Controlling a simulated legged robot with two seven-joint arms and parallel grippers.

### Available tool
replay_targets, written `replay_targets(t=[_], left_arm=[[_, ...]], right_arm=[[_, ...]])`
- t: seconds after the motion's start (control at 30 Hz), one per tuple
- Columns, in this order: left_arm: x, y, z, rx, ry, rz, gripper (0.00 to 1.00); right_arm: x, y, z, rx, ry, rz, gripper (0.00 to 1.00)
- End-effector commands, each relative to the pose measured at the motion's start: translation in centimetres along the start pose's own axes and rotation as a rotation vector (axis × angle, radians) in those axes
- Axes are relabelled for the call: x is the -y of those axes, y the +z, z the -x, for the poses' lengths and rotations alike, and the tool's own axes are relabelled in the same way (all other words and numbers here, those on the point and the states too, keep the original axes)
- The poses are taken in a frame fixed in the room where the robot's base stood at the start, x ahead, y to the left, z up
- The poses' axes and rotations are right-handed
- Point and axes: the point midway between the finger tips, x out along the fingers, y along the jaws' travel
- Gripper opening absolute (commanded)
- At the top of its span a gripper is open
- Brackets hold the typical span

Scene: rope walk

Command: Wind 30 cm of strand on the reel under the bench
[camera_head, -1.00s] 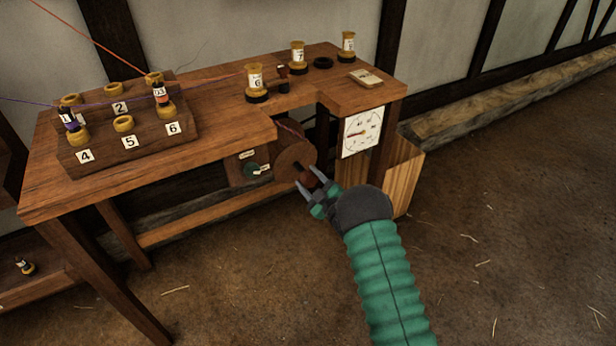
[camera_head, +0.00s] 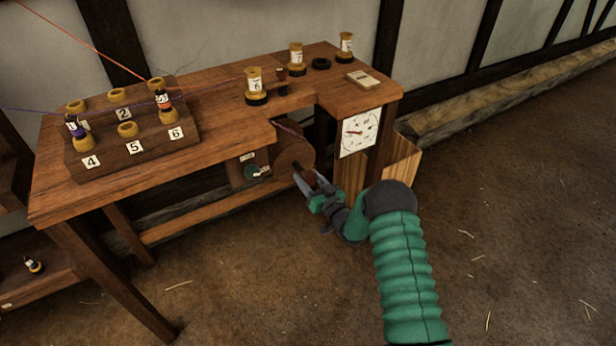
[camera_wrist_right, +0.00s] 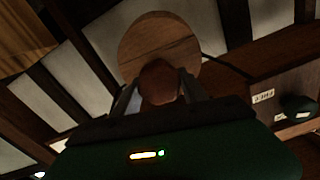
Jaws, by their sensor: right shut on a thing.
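The wooden reel (camera_head: 292,155) is a round disc under the bench top, with strand showing at its upper edge. In the right wrist view the reel's disc (camera_wrist_right: 165,42) faces me. My right gripper (camera_head: 306,178) is shut on the reel's reddish-brown crank knob, which shows between the fingers in the right wrist view (camera_wrist_right: 159,82). A white dial (camera_head: 361,132) with a dark needle hangs on the bench front, right of the reel; its figures are too small to read. My left gripper is not in view.
The wooden bench (camera_head: 210,110) carries a numbered bobbin stand (camera_head: 128,155) and several bobbins. A green knob (camera_head: 252,171) sits on a panel left of the reel. A wooden bin (camera_head: 405,165) stands behind the dial. The floor at right is clear except for straw.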

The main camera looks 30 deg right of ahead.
Motion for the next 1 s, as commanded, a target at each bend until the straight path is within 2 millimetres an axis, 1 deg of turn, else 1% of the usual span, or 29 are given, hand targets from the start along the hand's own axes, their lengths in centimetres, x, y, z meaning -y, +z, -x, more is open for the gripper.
replay_targets(t=[0.03, 0.3, 0.5, 0.7, 1.0], left_arm=[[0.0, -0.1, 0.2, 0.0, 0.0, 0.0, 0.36], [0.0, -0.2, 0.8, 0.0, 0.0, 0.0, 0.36], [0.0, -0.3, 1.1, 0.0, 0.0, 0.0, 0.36], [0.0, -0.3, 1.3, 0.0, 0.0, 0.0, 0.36], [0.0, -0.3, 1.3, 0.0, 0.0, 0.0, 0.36]], right_arm=[[-0.2, 0.8, 0.4, 0.02, 0.007, -0.046, 0.1], [-0.2, 0.9, 0.4, 0.02, 0.008, -0.288, 0.1], [-0.2, 0.9, 0.3, 0.02, 0.007, -0.425, 0.1], [-0.2, 1.0, 0.3, 0.02, 0.008, -0.516, 0.1], [-0.1, 1.1, 0.3, 0.021, 0.007, -0.565, 0.1]])
